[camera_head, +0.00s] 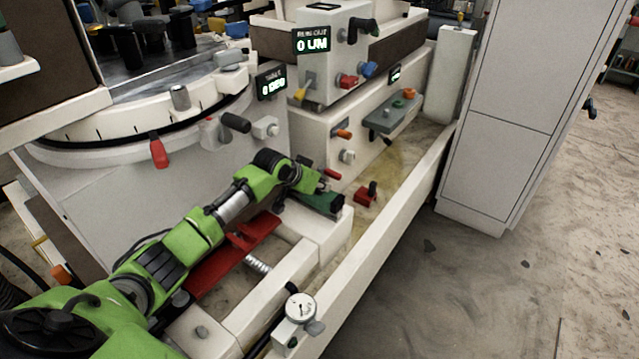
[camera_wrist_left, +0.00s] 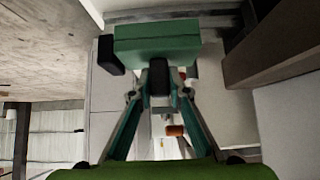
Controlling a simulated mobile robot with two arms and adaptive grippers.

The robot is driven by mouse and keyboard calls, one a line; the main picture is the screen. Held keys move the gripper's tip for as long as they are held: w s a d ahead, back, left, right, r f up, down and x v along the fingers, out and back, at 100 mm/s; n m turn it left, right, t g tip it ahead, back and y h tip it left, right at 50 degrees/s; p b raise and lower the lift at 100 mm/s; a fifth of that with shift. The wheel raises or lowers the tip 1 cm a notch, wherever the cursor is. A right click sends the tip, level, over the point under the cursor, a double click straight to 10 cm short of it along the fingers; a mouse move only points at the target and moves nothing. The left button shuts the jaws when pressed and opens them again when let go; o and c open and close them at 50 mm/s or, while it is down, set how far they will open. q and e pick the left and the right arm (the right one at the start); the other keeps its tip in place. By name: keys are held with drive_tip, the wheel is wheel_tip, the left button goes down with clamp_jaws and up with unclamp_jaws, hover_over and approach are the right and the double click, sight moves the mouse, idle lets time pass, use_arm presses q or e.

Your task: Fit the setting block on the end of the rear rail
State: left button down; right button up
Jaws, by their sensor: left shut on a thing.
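The setting block appears to be the dark green block (camera_head: 322,202) in the jaws of my left gripper (camera_head: 308,186). In the left wrist view the green block (camera_wrist_left: 156,48) lies across the fingertips, with the fingers (camera_wrist_left: 159,85) shut on it. A small black piece is at its left end there. In the head view the block is just above or touching the white end of the machine bed (camera_head: 328,232); I cannot tell which. The rear rail cannot be picked out surely, as my left arm covers part of the bed. My right gripper is out of view.
A red slide (camera_head: 225,262) lies beside my arm, with a spring (camera_head: 257,263) near it. A dial gauge (camera_head: 300,307) stands on the front rail. A small red clamp (camera_head: 366,194) is right of the block. The white machine with knobs (camera_head: 345,130) rises behind.

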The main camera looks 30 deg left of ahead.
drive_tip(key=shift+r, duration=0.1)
use_arm(q)
drive_tip(key=shift+f, duration=0.35)
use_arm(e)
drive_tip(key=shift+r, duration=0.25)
use_arm(q)
drive_tip(key=shift+f, duration=0.1)
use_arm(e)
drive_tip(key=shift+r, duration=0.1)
